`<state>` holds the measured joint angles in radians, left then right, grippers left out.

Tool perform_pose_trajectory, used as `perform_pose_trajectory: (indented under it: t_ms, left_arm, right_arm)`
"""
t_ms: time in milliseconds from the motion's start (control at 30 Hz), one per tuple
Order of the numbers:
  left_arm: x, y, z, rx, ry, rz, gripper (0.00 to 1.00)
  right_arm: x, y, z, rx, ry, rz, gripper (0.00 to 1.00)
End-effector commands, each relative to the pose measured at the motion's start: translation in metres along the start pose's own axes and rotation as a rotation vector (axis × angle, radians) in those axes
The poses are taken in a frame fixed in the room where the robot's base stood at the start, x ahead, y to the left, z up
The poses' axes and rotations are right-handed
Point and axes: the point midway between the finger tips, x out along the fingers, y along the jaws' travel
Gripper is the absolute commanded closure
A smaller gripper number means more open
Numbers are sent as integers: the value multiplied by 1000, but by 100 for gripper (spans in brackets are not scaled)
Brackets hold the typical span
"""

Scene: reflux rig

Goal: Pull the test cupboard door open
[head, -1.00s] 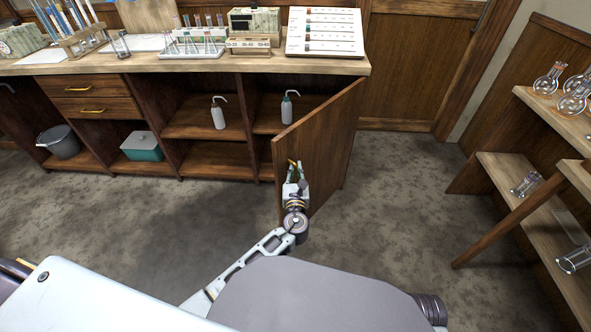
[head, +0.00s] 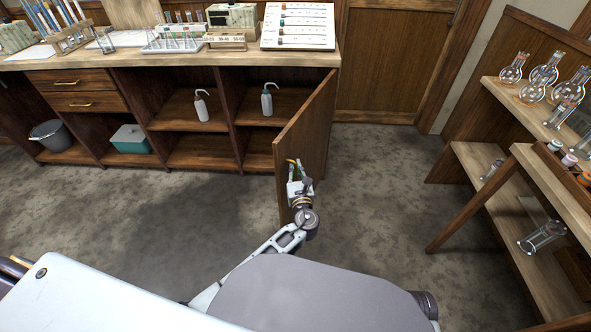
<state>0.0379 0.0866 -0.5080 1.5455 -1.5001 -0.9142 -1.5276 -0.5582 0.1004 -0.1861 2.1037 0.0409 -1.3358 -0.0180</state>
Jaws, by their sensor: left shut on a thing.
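The test cupboard door (head: 312,120) is a brown wooden panel at the right end of the bench. It stands wide open, swung out from the bench front, and shows as a narrow, steeply angled panel. My left gripper (head: 293,170) is shut on the door's brass handle (head: 291,161), near the free edge. The fingers hide most of the handle. The cupboard's inside (head: 262,135) is exposed, with a wash bottle (head: 267,103) on its shelf. My right gripper is not in view.
The bench top (head: 225,57) carries racks and glassware. Another wash bottle (head: 202,108) stands on the shelf to the left. Shelving with flasks (head: 465,158) stands at the right. Grey floor (head: 375,185) is clear between the door and that shelving.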

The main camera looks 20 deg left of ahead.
Motion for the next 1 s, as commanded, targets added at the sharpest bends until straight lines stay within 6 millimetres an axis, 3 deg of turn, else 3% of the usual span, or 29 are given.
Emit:
perform_pose_trajectory:
  t_ms: [400,433,600,1000]
  left_arm:
    - [2,0,7,3,-13,6,100]
    - [2,0,7,3,-13,6,88]
    - [2,0,7,0,-12,5,68]
    - [1,0,5,-1,-9,3,68]
  right_arm:
    - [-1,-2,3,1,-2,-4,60]
    - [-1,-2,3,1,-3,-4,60]
    - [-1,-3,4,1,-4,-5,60]
    - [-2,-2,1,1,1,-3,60]
